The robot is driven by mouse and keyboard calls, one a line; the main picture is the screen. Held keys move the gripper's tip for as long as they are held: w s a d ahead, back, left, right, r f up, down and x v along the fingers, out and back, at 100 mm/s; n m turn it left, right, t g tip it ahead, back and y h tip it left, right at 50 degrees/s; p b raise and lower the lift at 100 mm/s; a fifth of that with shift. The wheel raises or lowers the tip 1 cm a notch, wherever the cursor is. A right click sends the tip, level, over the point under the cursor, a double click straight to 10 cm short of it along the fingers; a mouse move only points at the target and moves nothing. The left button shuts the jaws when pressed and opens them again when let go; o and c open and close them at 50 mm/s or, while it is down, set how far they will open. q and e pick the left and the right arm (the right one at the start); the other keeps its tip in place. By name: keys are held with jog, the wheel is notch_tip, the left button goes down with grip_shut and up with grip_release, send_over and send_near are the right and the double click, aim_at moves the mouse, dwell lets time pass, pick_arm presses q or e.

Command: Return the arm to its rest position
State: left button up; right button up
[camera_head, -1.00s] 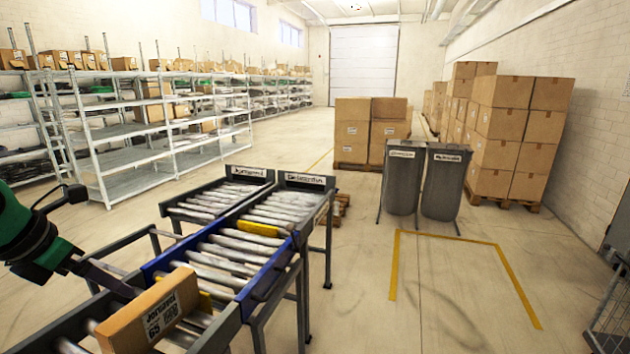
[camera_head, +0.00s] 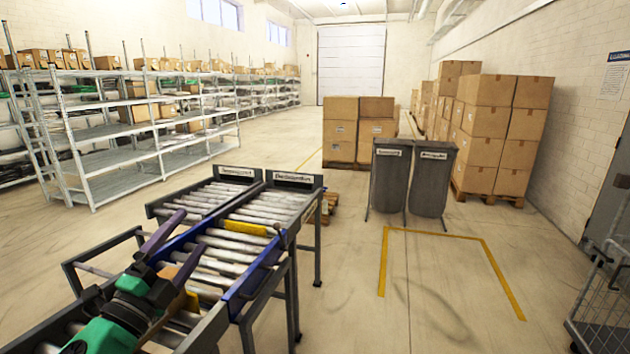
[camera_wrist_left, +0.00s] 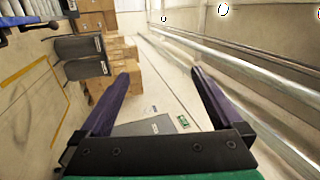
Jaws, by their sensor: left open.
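My left gripper (camera_head: 192,230) is above the roller conveyor (camera_head: 232,262), its arm coming in from the lower left. Its two purple fingers are spread and point away from me. In the left wrist view the fingers of the left gripper (camera_wrist_left: 164,75) stand wide apart with nothing held between them. The cardboard box on the near rollers is not clearly seen now; the green and black wrist covers much of that spot. My right gripper is not in view.
Two grey bins (camera_head: 389,180) stand past the conveyor, before stacked cartons (camera_head: 490,135). White shelving (camera_head: 130,150) lines the left. A wire cage cart (camera_head: 603,300) is at the lower right. The yellow-marked floor (camera_head: 435,270) is clear.

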pick_arm(q)
jog(key=s+a+f+n+g+y, duration=0.2)
jog(key=f+n+g+y, duration=0.1)
jog(key=f+n, duration=0.3)
jog(key=s+a+f+n+g+y, duration=0.2)
jog(key=f+n+y, duration=0.15)
jog(key=f, duration=0.45)
jog(key=s+a+f+n+g+y, duration=0.2)
jog(key=a+f+n+g+y, duration=0.1)
jog(key=f+n, duration=0.35)
jog(key=s+d+f+n+g+h, duration=0.1)
jog(key=s+d+f+g, duration=0.2)
jog(key=s+f, duration=0.25)
jog(key=s+d+f+n+g+h, duration=0.1)
jog(key=s+d+f+g+h, duration=0.15)
jog(key=s+f, duration=0.3)
jog(key=s+d+f+g, duration=0.2)
jog(key=s+f+g, duration=0.2)
jog(key=s+f, duration=0.15)
jog(key=s+f+g+b, duration=0.1)
jog(key=s+f+b, duration=0.1)
jog(key=f, duration=1.1)
jog(key=s+f+b, duration=0.1)
jog(key=f+b, duration=0.1)
jog(key=f, duration=1.2)
jog(key=s+a+f+g+b, duration=0.1)
jog(key=s+a+f+b, duration=0.2)
jog(key=s+f, duration=1.2)
jog(key=shift+s+f, duration=0.3)
jog(key=shift+s, duration=0.25)
